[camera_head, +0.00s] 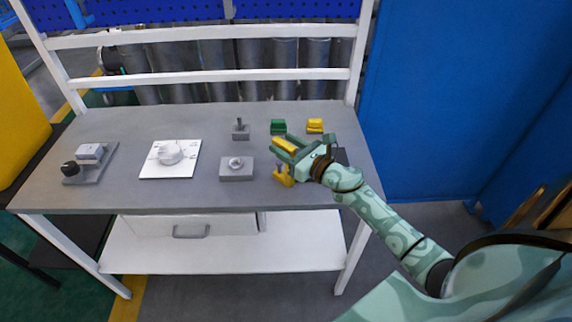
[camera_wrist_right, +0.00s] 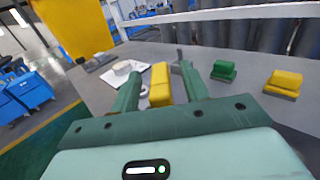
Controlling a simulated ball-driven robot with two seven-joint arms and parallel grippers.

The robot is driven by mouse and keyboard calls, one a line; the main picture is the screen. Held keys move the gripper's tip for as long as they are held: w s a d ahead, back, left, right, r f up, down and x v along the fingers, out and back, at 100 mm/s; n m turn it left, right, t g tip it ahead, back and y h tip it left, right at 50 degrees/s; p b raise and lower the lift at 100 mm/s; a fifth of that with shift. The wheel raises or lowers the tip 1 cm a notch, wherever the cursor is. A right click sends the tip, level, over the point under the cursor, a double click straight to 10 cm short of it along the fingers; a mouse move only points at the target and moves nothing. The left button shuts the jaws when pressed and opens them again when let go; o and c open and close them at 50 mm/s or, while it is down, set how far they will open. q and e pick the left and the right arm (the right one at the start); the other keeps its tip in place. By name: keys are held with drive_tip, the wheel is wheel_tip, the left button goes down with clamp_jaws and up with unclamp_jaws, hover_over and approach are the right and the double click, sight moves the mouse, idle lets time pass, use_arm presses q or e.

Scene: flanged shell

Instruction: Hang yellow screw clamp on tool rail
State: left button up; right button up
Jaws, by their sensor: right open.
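The yellow screw clamp (camera_head: 283,178) is on the grey workbench near its front right, partly hidden by my right gripper. A yellow bar between my fingers in the head view seems to be its upper part. My right gripper (camera_head: 287,147) is open, with its green fingers to either side of this yellow part. In the right wrist view the yellow part (camera_wrist_right: 160,85) shows between the spread fingers of the right gripper (camera_wrist_right: 162,90); I cannot tell whether they touch it. My left gripper is not in view. I cannot tell which bar is the tool rail.
A green block (camera_head: 279,127) and a yellow block (camera_head: 315,125) sit behind my gripper. Grey fixtures (camera_head: 237,169) and a white plate with a dial (camera_head: 157,170) stand left. White crossbars (camera_head: 210,76) and a blue perforated panel (camera_head: 290,9) rise behind the bench.

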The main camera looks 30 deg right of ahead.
clamp_jaws()
idle(0.3)
